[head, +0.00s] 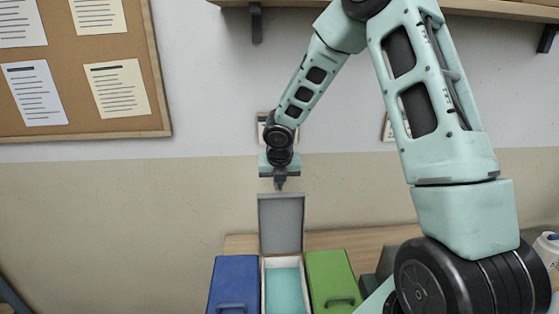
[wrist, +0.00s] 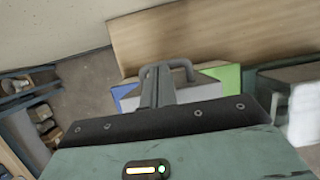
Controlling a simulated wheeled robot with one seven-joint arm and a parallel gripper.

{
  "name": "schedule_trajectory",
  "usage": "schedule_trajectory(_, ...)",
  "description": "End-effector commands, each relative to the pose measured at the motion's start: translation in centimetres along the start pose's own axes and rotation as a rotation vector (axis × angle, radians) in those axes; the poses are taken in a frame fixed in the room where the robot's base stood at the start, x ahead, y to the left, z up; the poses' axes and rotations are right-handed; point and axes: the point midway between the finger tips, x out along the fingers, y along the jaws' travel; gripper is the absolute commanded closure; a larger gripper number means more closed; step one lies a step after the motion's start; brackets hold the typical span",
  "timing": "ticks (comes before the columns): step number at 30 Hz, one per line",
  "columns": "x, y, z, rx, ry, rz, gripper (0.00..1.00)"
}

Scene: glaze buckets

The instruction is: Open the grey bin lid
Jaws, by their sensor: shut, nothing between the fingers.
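The grey bin lid (head: 281,222) stands raised, close to upright, at the back of its bin in the head view. The bin (head: 266,300) under it is open, with a pale rim and a teal inside (head: 285,290). My gripper (head: 280,186) is shut and empty, just above the top edge of the lid. I cannot tell whether the fingertips touch the lid. In the wrist view the shut fingers (wrist: 157,85) are in front of a grey handle (wrist: 183,65), with part of a grey surface behind them.
A blue bin (head: 234,282) stands left of the open bin and a green bin (head: 329,277) right of it, both with lids down. A wooden shelf (head: 300,4) is overhead. A cork board (head: 100,115) hangs on the wall at left.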

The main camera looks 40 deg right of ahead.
Motion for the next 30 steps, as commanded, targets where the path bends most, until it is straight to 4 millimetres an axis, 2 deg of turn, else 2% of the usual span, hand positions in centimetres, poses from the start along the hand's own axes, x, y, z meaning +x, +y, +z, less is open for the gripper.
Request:
schedule_trajectory(12,-9.9,-0.1,0.2,0.003,-0.006,0.0,1.0)
schedule_trajectory(18,-13.6,-0.1,0.1,0.001,-0.004,0.0,1.0)
schedule_trajectory(24,-15.3,0.0,0.1,0.0,-0.001,0.0,1.0)
schedule_trajectory(30,-15.6,0.0,0.0,-0.001,0.0,0.0,1.0)
